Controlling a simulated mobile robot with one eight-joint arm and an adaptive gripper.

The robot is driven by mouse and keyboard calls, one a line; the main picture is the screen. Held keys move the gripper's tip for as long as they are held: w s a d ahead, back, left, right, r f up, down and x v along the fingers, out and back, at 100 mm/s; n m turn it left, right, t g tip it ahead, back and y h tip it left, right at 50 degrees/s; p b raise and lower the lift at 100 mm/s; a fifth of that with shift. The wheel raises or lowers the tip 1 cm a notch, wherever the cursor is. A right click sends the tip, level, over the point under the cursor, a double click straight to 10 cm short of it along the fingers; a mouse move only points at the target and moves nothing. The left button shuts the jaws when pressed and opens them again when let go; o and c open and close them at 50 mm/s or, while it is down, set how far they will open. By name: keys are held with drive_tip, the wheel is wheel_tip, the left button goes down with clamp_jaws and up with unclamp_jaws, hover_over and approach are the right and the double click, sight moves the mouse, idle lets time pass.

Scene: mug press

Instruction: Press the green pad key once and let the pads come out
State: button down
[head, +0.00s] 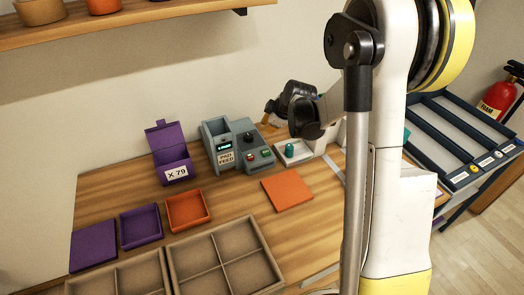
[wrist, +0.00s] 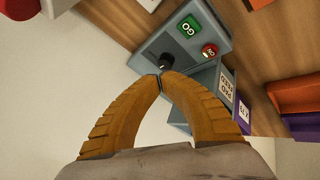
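The grey pad feed machine (head: 222,150) stands at the back of the table, labelled PAD FEED with a small lit display. Its green key (head: 266,153) is at the right of the sloped panel, with a red key (head: 250,157) beside it. In the wrist view the green key (wrist: 188,27) reads GO and the red key (wrist: 210,50) is near it. A black knob (wrist: 166,60) lies just beyond my fingertips. My gripper (wrist: 160,82) has its orange fingers together at the tips, with nothing between them. No loose pads show at the machine.
A purple box (head: 173,165) marked X 79 stands left of the machine. A white tray (head: 293,153) with a teal item is to the right. Orange and purple trays, an orange mat (head: 287,193) and a divided box (head: 228,250) lie in front. A shelf (head: 130,20) hangs above.

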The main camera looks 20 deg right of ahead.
drive_tip(key=b, duration=0.6)
approach(261, 147)
drive_tip(key=x, duration=0.4)
drive_tip(key=shift+w+a+f, duration=0.15)
drive_tip(key=shift+w, duration=0.2)
idle(0.9)
drive_tip(key=shift+f+b, duration=0.45)
drive_tip(key=shift+b, duration=0.2)
